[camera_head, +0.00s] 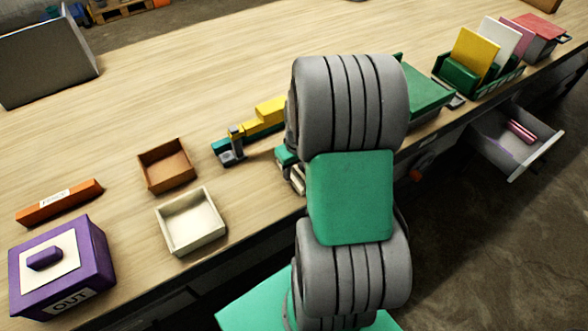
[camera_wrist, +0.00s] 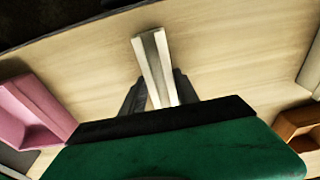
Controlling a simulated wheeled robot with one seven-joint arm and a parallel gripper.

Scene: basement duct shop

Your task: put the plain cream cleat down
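The plain cream cleat (camera_wrist: 153,62) is a long, pale, ridged strip in the wrist view. It lies between the two dark fingers of my gripper (camera_wrist: 158,82), which look closed against its sides. Its far end points away from my gripper, over the pale wooden bench top (camera_wrist: 230,55). I cannot tell whether the cleat touches the bench. In the head view my arm hides most of the gripper and cleat.
In the head view, a brown tray (camera_head: 166,165) and a cream tray (camera_head: 191,222) stand left of my arm. A purple OUT box (camera_head: 62,268) and an orange labelled bar (camera_head: 59,202) lie farther left. A yellow-and-teal tool (camera_head: 250,128) is nearby. A pink open container (camera_wrist: 32,112) shows in the wrist view.

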